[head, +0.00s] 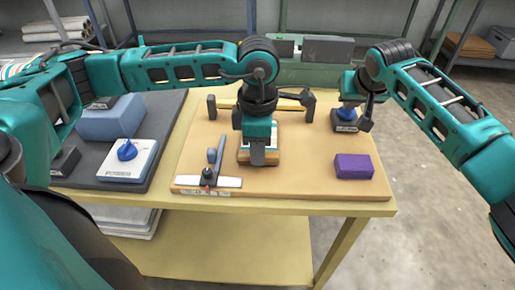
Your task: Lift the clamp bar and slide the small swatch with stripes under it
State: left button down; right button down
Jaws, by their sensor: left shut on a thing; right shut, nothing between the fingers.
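My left gripper (257,158) points down over the middle of the wooden board, shut on the small striped swatch (244,157). The swatch shows pale and orange bands at its edges; the gripper hides its middle. The clamp bar (228,103) appears as a pale bar behind the gripper, between two dark end posts. My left wrist hides its middle, so I cannot tell whether it is raised. My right gripper (348,102) is shut and empty at the board's right, just above a blue knob on a dark block (345,127); contact is unclear.
A purple block (353,166) lies at the board's front right. A T-shaped tool (214,182) lies at its front left. On the dark mat at left are a blue block (110,120) and a white box with a blue knob (127,160). A green machine (315,72) stands behind.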

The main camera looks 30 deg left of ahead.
pick_arm(q)
jog(key=shift+w+a+f, duration=0.1)
jog(key=shift+w+a, duration=0.05)
jog(key=shift+w, duration=0.1)
pick_arm(e)
jog(key=shift+s+d+f, duration=0.1)
jog(key=shift+s+f, duration=0.05)
jog(key=shift+f, duration=0.2)
pick_arm(q)
jog(key=shift+w+a, duration=0.1)
jog(key=shift+w, duration=0.05)
jog(key=shift+w+a+f, duration=0.1)
jog(key=shift+w+a, duration=0.3)
jog(key=shift+w, duration=0.2)
jog(key=shift+w+a, duration=0.35)
jog(key=shift+w, duration=0.2)
jog(key=c, duration=0.9)
grip_release()
jog(key=shift+s+d+r, duration=0.3)
jog(key=shift+s+r, duration=0.15)
jog(key=shift+r, duration=0.55)
jog(key=shift+s+d+r, duration=0.25)
jog(key=shift+s+r, duration=0.15)
jog(key=shift+r, duration=0.55)
jog(key=shift+s+d+r, duration=0.3)
jog(key=shift+s+r, duration=0.15)
jog(key=shift+r, duration=0.55)
